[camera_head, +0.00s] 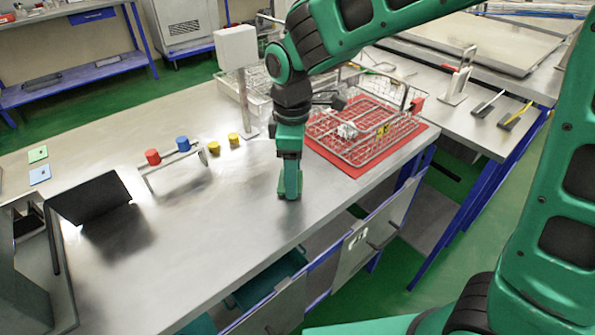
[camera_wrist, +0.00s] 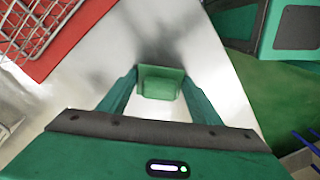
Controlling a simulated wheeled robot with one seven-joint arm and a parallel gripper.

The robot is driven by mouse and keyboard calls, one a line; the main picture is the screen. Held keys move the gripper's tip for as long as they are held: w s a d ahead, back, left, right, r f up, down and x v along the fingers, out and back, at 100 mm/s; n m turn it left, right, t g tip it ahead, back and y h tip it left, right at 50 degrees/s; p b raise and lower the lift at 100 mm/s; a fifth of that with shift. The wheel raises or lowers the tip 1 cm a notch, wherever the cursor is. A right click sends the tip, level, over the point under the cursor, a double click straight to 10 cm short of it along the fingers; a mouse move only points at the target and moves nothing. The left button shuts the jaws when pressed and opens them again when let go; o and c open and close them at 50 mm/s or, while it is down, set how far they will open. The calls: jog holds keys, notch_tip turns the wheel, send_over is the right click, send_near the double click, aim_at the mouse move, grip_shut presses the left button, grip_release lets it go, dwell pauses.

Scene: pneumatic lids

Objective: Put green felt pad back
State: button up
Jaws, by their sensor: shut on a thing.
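My gripper (camera_head: 289,192) points down just above or at the steel table near its front edge; I cannot tell whether it touches. In the wrist view my gripper (camera_wrist: 160,88) is shut on a small green block-like piece, which I take for the green felt pad (camera_wrist: 160,82). In the head view the fingers mostly hide it. Another flat green square (camera_head: 38,154) lies at the table's far left, beside a light blue square (camera_head: 40,174).
A wire basket (camera_head: 350,153) stands on a red mat (camera_head: 427,133) right of my gripper. The table's front middle is clear.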

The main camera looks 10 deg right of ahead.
jog(key=shift+f, duration=0.15)
jog(key=o, duration=1)
jog(key=shift+o, duration=0.2)
notch_tip(320, 180, up, 12)
